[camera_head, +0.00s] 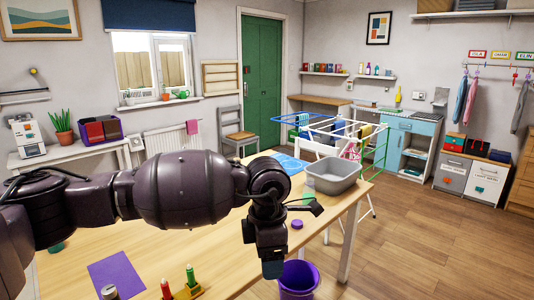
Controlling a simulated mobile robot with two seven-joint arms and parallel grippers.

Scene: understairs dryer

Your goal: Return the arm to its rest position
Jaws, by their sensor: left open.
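My left arm comes in from the left and crosses the picture above the wooden table (180,255). My left gripper (271,262) hangs at the arm's end, pointing down near the table's front right edge. It is open, and I see nothing held in it. The gap between its fingers is hard to make out from here. My right gripper is not in view.
A grey basin (333,178) stands at the table's far right corner, with a purple round thing (297,224) nearer. A purple bucket (298,282) and drying rack (372,160) stand beyond the table edge.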

